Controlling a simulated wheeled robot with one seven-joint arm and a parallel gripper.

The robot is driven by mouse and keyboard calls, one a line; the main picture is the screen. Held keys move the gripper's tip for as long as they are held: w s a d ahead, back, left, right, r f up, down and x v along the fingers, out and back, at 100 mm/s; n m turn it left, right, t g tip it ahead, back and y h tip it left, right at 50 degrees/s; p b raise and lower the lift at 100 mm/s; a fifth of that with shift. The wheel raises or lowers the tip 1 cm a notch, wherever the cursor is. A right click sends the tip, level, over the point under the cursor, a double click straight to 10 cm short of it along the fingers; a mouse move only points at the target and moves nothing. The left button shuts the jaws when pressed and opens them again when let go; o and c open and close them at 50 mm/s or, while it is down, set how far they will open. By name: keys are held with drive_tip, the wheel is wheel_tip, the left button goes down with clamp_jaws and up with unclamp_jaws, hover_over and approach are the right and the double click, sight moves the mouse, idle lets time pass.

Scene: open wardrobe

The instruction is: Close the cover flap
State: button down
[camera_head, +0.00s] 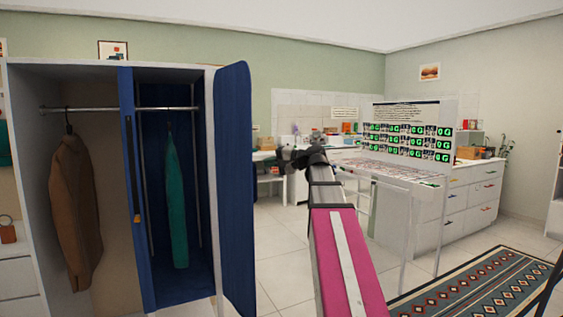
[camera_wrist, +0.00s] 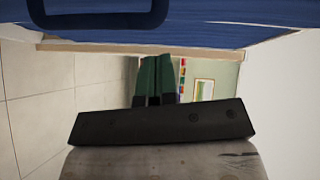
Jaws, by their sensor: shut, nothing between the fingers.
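A tall wardrobe stands at the left in the head view. A wide blue door panel (camera_head: 236,190) stands swung open at its right side. A narrower blue panel (camera_head: 131,190) with a long dark handle stands edge-on in the middle of the wardrobe. Which panel the task calls the cover flap I cannot tell. In the wrist view a blue panel (camera_wrist: 215,32) with a dark loop handle spans the top. My gripper (camera_wrist: 156,60) has its green fingers together and empty, below that panel. In the head view my gripper (camera_head: 284,157) is small and dark, right of the wide door; contact is unclear.
A brown coat (camera_head: 75,205) and a teal garment (camera_head: 177,200) hang inside the wardrobe. A white counter with drawers (camera_head: 465,205) and a glass-topped stand are at the right. A patterned rug (camera_head: 470,290) lies at lower right.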

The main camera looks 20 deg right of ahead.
drive_tip(key=shift+s+a+f, duration=0.15)
drive_tip(key=shift+a, duration=0.45)
drive_tip(key=shift+s+a+f, duration=0.1)
drive_tip(key=shift+a, duration=0.45)
drive_tip(key=shift+a, duration=0.1)
